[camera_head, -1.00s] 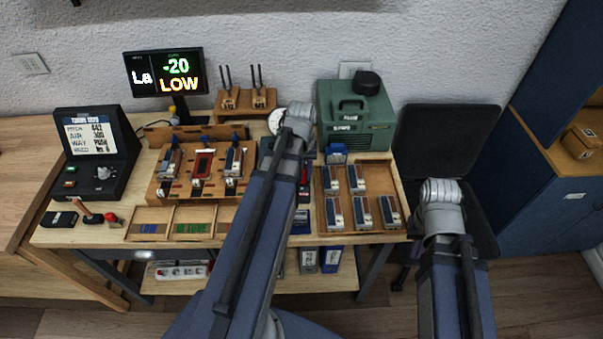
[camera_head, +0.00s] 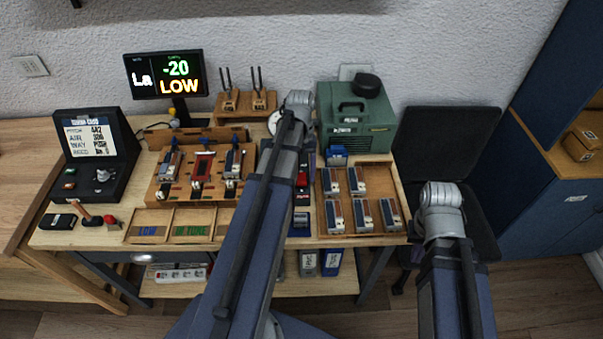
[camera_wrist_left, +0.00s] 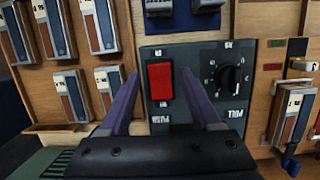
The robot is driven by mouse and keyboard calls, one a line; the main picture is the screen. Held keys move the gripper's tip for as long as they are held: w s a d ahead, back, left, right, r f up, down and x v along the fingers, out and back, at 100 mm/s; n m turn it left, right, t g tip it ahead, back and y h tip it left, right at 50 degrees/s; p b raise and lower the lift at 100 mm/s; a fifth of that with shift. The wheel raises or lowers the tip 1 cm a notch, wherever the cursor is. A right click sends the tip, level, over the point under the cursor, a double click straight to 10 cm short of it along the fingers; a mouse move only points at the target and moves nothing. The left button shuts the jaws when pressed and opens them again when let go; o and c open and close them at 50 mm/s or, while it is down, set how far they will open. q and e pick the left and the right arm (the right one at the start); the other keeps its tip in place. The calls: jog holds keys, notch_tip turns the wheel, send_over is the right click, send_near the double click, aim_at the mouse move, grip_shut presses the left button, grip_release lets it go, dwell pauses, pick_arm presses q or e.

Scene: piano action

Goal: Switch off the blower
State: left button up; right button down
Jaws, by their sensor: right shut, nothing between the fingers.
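The red rocker switch (camera_wrist_left: 160,82) sits on a dark control panel (camera_wrist_left: 200,55) beside a black knob (camera_wrist_left: 230,75). My left gripper (camera_wrist_left: 159,76) is open and empty. Its two fingers appear on either side of the switch in the left wrist view; I cannot tell their height above the panel. In the head view the red switch (camera_head: 303,180) shows only partly at the right edge of my left arm, which hides most of the panel and the left gripper. The green blower box (camera_head: 352,118) stands at the back of the bench. My right gripper is not visible.
A wooden tray of several reed blocks (camera_head: 322,222) lies right of the panel. A wooden fixture (camera_head: 160,186) with more blocks lies left of it. A display reading "-20 LOW" (camera_head: 165,73) stands behind. A black chair (camera_head: 447,140) stands to the right.

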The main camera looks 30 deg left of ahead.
aim_at(302, 175)
pick_arm(q)
jog(key=shift+r, duration=0.1)
jog(key=p+v, duration=0.7)
jog(key=shift+r+p, duration=0.25)
jog(key=shift+p, duration=0.05)
dwell(0.3)
jog(key=shift+d, duration=0.1)
jog(key=s+d+m+y, duration=0.1)
jog(key=s+d+m, duration=0.2)
jog(key=d, duration=0.5)
jog(key=s+d+f+m+t+y+b, duration=0.1)
jog(key=s+d+m, duration=0.2)
jog(key=d, duration=0.6)
jog(key=s+d+f+m+t, duration=0.1)
jog(key=s+d+m, duration=0.2)
jog(key=d, duration=0.6)
jog(key=shift+s+f+m+y+b, duration=0.2)
jog(key=shift+s+m+y+b, duration=0.2)
jog(key=shift+m, duration=0.2)
